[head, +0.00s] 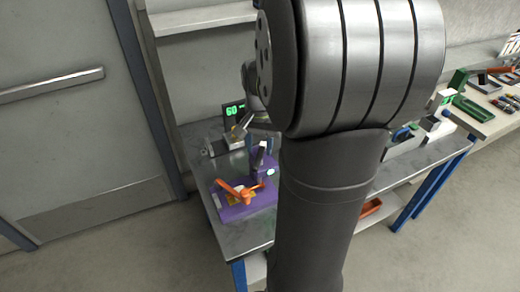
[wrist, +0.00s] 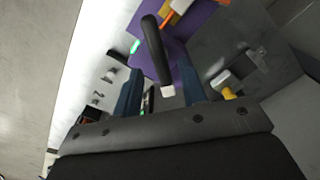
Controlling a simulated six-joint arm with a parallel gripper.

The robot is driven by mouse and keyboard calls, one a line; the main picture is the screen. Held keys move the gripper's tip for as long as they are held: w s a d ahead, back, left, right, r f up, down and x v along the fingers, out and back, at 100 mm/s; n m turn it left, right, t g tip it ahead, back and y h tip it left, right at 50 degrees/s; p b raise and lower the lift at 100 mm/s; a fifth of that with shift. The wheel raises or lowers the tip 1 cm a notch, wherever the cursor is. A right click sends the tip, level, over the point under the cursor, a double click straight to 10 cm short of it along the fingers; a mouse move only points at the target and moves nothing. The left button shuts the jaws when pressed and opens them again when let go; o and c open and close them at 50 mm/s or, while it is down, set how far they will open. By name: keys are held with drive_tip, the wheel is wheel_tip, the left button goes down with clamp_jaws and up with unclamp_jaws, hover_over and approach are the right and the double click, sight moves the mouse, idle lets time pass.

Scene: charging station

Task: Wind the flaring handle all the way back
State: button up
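In the wrist view my gripper (wrist: 160,92) shows two dark blue fingers set wide apart, with nothing clamped between them. A black lever (wrist: 152,48) with a white end (wrist: 168,91) shows in the gap, with the white end close to the finger line. I cannot tell if it touches a finger. In the head view a dark upright part (head: 258,158), apparently this lever, stands at the purple plate (head: 236,211). An orange handle (head: 238,192) lies over the plate. I cannot tell which one is the flaring handle.
A display reading 60 (head: 233,109) stands at the back of the metal bench (head: 248,236). A grey clamp-like fixture (head: 214,147) is near it, by a yellowish part (head: 240,130). A second bench (head: 490,122) with tools stands at right. A grey door (head: 65,120) is at left.

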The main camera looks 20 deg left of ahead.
drive_tip(key=shift+f, duration=1.2)
clamp_jaws()
drive_tip(key=shift+n, duration=0.4)
